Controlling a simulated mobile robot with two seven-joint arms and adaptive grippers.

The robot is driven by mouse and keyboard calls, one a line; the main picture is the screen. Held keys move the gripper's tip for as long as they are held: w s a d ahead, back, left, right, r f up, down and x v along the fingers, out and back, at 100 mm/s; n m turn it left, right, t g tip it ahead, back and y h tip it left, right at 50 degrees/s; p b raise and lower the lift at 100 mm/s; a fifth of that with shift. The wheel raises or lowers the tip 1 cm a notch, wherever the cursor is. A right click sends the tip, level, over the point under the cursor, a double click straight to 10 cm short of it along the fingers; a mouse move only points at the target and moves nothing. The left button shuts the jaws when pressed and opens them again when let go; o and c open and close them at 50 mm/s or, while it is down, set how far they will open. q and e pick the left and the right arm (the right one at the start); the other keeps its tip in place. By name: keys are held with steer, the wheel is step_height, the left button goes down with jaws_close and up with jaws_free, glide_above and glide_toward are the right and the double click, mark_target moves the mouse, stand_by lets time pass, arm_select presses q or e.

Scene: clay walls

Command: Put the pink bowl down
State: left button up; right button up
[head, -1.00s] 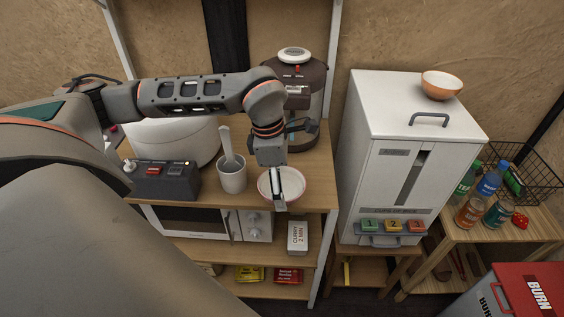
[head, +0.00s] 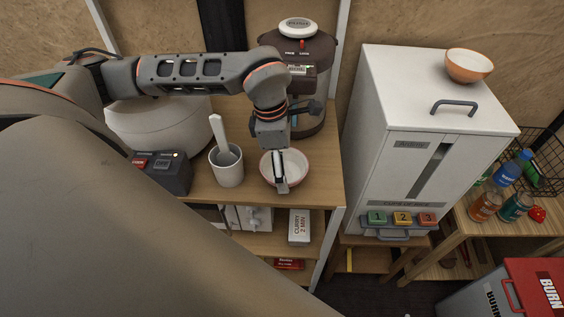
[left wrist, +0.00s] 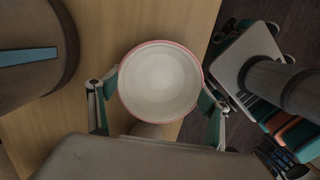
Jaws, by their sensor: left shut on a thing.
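The pink bowl (head: 296,165) has a white inside and a pinkish rim. It is upright near the front right of the wooden counter (head: 325,180), right of a grey mug. My left gripper (head: 281,180) is shut on it. In the left wrist view the bowl (left wrist: 160,82) sits between the two green-padded fingers of my left gripper (left wrist: 159,95). I cannot tell whether its base touches the counter. My right gripper is not in view.
The grey mug (head: 228,169) with a utensil stands close left of the bowl. A dark cooker (head: 312,75) stands behind it. Right of the counter is a tall white dispenser (head: 415,120) with an orange bowl (head: 469,66) on top. Bare counter shows right of the bowl.

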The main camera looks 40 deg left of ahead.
arm_select(q)
steer(key=shift+w+a+f, duration=0.15)
steer(key=shift+w+f, duration=0.05)
steer(key=shift+c, duration=0.6)
steer(key=shift+s+r, duration=0.2)
steer(key=shift+d+f, duration=0.1)
steer(key=shift+d, duration=0.1)
steer(key=o, duration=1.3)
steer(key=shift+a+f, duration=0.1)
steer(key=r, duration=0.5)
steer(key=a+r, duration=0.1)
steer(key=r, duration=0.1)
steer(key=shift+s+r, duration=0.25)
steer(key=shift+r, duration=0.15)
